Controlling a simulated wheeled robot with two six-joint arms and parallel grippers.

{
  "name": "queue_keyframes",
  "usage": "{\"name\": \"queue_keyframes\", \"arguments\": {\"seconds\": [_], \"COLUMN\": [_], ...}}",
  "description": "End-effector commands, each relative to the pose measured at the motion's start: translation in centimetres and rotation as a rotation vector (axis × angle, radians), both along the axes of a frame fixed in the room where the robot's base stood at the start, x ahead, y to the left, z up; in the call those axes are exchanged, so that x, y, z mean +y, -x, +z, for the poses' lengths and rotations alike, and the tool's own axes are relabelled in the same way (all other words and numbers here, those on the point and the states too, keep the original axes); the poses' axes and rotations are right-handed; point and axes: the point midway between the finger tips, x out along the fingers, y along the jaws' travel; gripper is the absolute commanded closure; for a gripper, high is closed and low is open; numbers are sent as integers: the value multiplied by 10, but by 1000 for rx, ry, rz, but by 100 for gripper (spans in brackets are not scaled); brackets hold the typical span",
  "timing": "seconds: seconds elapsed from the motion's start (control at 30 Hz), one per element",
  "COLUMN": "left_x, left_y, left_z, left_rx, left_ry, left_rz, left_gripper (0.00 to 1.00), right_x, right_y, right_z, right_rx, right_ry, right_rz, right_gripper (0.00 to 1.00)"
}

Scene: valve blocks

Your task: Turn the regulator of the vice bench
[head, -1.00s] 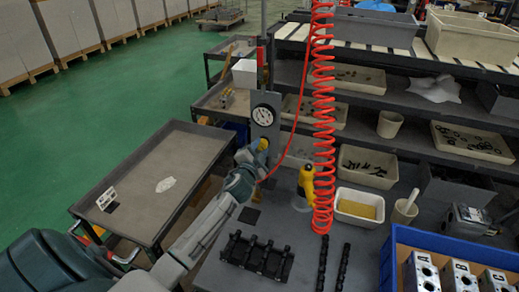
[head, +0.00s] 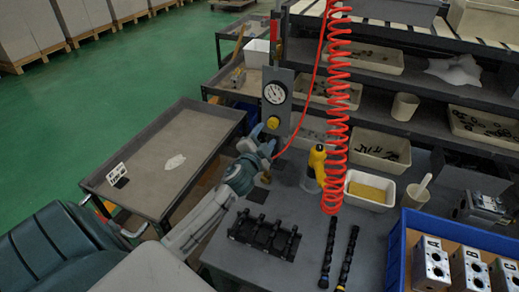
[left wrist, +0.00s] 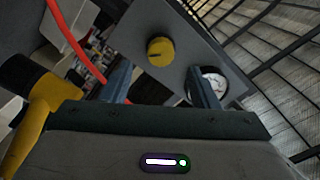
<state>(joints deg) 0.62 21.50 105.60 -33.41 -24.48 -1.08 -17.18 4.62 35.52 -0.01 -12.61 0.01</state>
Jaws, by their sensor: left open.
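The regulator is a yellow round knob (head: 273,122) on a grey upright panel (head: 281,78), below a white dial gauge (head: 274,93). In the left wrist view the knob (left wrist: 160,51) shows whole, with the gauge (left wrist: 214,84) partly hidden behind a finger. My left gripper (head: 262,138) is just below and in front of the knob in the head view. In the left wrist view its two fingers (left wrist: 162,86) are apart, with nothing between them, and the knob lies beyond their tips, not touched. My right gripper is not in view.
A red coiled hose (head: 337,110) hangs right of the panel. A yellow tool (head: 317,165) stands on the grey bench (head: 218,248), close to my left gripper; its yellow body (left wrist: 35,115) shows in the wrist view. A black rack (head: 265,236) and a blue crate (head: 393,262) are nearer.

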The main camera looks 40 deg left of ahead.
Motion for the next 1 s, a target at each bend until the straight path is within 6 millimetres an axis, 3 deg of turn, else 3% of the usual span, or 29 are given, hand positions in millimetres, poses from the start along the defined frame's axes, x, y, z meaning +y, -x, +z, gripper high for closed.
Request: {"name": "queue_keyframes", "arguments": {"seconds": [0.1,0.33,1.0], "left_x": [-6,-12,-13], "left_y": [22,47,51], "left_z": [-4,-2,-1], "left_rx": [0,0,0], "left_ry": [-2,-2,-1], "left_rz": [-2,0,0], "left_gripper": [45,45,45], "right_x": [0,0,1], "right_y": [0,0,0], "right_z": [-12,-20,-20], "right_rx": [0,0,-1], "right_ry": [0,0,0], "right_rz": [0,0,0], "right_gripper": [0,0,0]}}
